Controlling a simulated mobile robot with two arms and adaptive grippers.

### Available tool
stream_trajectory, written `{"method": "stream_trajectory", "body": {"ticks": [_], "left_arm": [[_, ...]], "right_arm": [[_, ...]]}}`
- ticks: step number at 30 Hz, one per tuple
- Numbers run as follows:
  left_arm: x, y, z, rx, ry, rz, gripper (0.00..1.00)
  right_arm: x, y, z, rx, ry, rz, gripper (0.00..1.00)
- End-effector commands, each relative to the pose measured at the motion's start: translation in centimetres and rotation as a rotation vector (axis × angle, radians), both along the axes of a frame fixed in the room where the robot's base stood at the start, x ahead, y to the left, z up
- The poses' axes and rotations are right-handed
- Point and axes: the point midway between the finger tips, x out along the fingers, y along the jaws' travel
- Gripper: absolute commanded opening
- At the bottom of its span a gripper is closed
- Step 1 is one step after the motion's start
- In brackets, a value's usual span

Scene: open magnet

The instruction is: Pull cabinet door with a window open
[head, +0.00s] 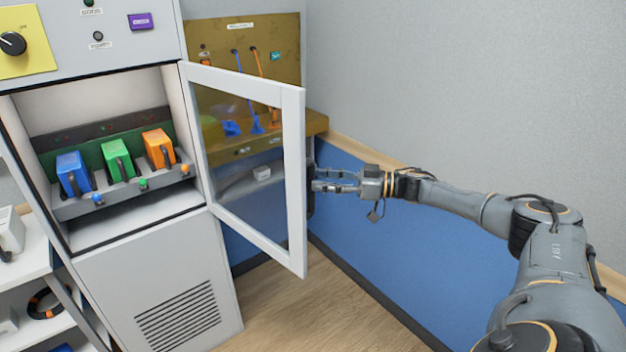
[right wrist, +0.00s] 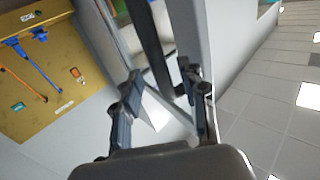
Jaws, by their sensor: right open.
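The cabinet door (head: 294,170), a white frame with a clear window, stands swung wide open, hinged on its left side. The cabinet (head: 150,255) is light grey, and its inner compartment is exposed. My right gripper (head: 318,181) is open at the door's free edge, beside the dark handle (head: 310,205). In the right wrist view the dark handle bar (right wrist: 150,45) runs down toward the space between the spread fingers (right wrist: 162,92); I cannot tell whether they touch it. My left gripper is not in view.
Blue, green (head: 117,160) and orange blocks sit in the compartment. The wall (head: 450,80) is close behind my right arm. White shelves (head: 25,265) stand at the left. Wooden floor (head: 280,315) is clear below the door.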

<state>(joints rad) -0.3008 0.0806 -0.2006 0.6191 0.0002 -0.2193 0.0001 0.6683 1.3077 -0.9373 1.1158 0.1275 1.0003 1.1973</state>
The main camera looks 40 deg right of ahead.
Motion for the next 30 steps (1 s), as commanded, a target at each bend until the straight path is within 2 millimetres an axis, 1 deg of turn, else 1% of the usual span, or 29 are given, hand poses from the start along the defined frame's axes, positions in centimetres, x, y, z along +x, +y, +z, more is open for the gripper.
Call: {"method": "stream_trajectory", "body": {"ticks": [1,6,12,18,30], "left_arm": [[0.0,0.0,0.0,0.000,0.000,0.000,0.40],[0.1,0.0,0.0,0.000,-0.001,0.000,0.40],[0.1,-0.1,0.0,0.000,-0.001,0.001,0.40],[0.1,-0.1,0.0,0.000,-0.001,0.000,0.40],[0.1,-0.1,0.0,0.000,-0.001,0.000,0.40]], "right_arm": [[-1.0,-1.0,-0.2,-0.004,0.006,-0.004,0.42],[-3.8,-3.4,-0.2,-0.004,0.006,-0.005,0.42],[-6.0,-5.3,-0.2,-0.003,0.004,-0.004,0.42],[-6.7,-5.9,-0.1,-0.002,0.001,-0.003,0.42],[-6.7,-5.9,-0.1,-0.001,0.001,-0.003,0.42]]}}
